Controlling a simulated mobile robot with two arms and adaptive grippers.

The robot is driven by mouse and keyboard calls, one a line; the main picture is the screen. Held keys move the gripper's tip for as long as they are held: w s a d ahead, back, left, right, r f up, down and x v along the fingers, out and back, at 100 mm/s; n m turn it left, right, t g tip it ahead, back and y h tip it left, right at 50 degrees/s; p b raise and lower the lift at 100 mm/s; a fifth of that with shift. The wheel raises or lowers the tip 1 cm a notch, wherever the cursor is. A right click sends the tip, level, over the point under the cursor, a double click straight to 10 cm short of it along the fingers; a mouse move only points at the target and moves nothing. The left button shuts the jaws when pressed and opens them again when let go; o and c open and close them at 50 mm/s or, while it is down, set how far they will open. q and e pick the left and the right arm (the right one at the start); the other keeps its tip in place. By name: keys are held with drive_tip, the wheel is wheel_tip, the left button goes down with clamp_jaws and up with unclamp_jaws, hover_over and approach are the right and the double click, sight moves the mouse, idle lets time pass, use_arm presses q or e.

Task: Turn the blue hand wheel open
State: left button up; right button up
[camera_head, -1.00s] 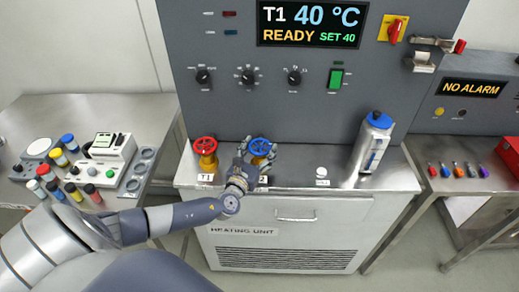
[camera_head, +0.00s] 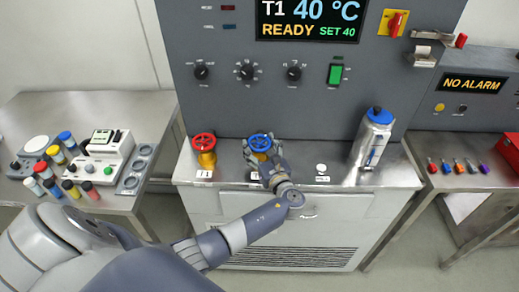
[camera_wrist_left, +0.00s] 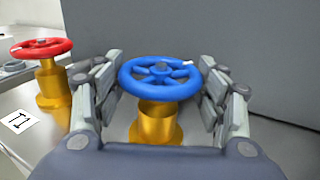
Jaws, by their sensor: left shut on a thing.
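The blue hand wheel (camera_head: 260,142) sits on a brass valve body on the steel top of the heating unit, right of the red wheel. In the left wrist view the blue wheel (camera_wrist_left: 160,78) is centred between my fingers, with its brass stem (camera_wrist_left: 156,122) below. My left gripper (camera_head: 264,152) reaches it from the front and is shut on its rim, one finger on each side. The wrist view also shows the left gripper (camera_wrist_left: 160,88) around the wheel. The label below the wheel is partly hidden by my gripper. My right gripper is not in view.
A red hand wheel (camera_head: 204,142) on a brass body stands close at left, labelled T1. A blue-capped bottle (camera_head: 371,140) stands at the right of the top. The panel behind reads T1 40 °C, READY. A side table (camera_head: 60,108) at left holds vials and an instrument.

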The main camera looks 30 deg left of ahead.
sight(261, 141)
use_arm(q)
drive_tip(key=n+g+y+b, duration=0.1)
drive_tip(key=n+g+b, duration=0.2)
drive_tip(key=g+b, duration=0.1)
drive_tip(key=n+g+y+b, duration=0.1)
drive_tip(key=n+g+b, duration=0.2)
drive_tip(key=g+b, duration=0.2)
drive_tip(key=n+g+y+b, duration=0.1)
drive_tip(key=n+g+b, duration=0.2)
drive_tip(key=b, duration=0.3)
drive_tip(key=shift+w+f+g+b, duration=0.1)
drive_tip(key=shift+w+g+b, duration=0.2)
drive_tip(key=shift+g, duration=0.4)
drive_tip(key=shift+r+n+g+b, duration=0.2)
drive_tip(key=shift+n+g+b, duration=0.35)
drive_tip(key=shift+b, duration=0.4)
drive_tip(key=shift+g, duration=0.25)
drive_tip(key=shift+r, duration=0.1)
drive_tip(key=o, duration=1.1)
drive_tip(key=shift+a, duration=0.1)
drive_tip(key=shift+c, duration=0.2)
wheel_tip(261, 141, up, 10)
drive_tip(key=shift+f, duration=0.1)
